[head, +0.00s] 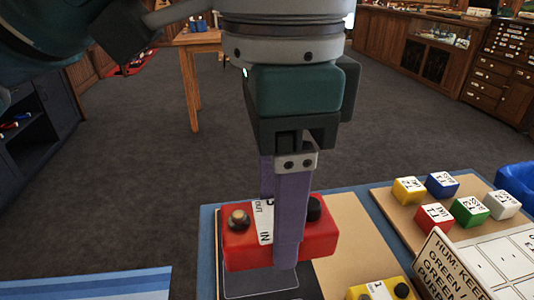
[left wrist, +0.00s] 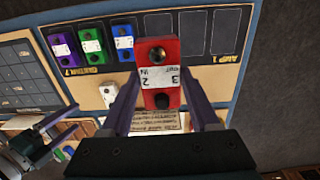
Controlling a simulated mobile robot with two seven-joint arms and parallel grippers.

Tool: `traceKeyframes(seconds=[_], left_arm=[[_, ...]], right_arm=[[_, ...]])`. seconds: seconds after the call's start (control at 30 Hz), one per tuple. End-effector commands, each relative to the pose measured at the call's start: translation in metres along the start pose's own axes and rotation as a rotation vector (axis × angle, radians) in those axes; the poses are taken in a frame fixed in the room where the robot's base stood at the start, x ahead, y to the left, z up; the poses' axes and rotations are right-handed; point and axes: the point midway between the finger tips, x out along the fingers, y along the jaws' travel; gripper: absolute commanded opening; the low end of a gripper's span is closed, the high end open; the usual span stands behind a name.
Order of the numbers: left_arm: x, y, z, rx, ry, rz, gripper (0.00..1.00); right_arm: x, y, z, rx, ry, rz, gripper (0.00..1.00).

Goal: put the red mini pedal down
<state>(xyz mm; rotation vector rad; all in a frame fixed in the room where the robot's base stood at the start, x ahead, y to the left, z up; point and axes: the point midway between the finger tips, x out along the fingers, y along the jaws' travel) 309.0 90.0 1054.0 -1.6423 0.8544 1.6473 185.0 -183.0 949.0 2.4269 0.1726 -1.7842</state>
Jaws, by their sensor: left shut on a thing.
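In the left wrist view the red pedal (left wrist: 160,50) is held between both fingertips, over a board (left wrist: 235,70) with outlined slots. In the head view the pedal is above the board's dark panel (head: 262,284); the gap beneath it is hard to judge. What looks like my right gripper (left wrist: 55,140) shows small at the lower left of the left wrist view; its jaws are unclear.
Purple (left wrist: 60,46), green (left wrist: 91,40) and blue (left wrist: 122,36) pedals stand in a row on the board, with empty slots right of blue. A white pedal (left wrist: 108,88) is near. A yellow pedal (head: 360,293), lettered sign (head: 450,265) and coloured blocks (head: 470,210) are at right.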

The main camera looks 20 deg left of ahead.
Motion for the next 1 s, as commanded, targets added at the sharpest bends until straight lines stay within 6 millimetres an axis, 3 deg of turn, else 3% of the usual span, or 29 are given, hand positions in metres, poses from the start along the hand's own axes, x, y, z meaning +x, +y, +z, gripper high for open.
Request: traceKeyframes(seconds=[0.17,0.53,1.0], left_arm=[[0.028,0.001,0.0,0.022,-0.001,0.004,0.0],[0.131,0.001,0.001,0.019,-0.003,0.002,0.0],[0.194,0.001,0.0,0.02,-0.001,0.0,0.0]], right_arm=[[0.013,-0.001,0.004,0.0,0.0,-0.001,0.92],[0.035,-0.001,0.009,0.0,0.007,0.0,0.92],[0.05,-0.002,0.013,0.0,0.007,0.0,0.92]])
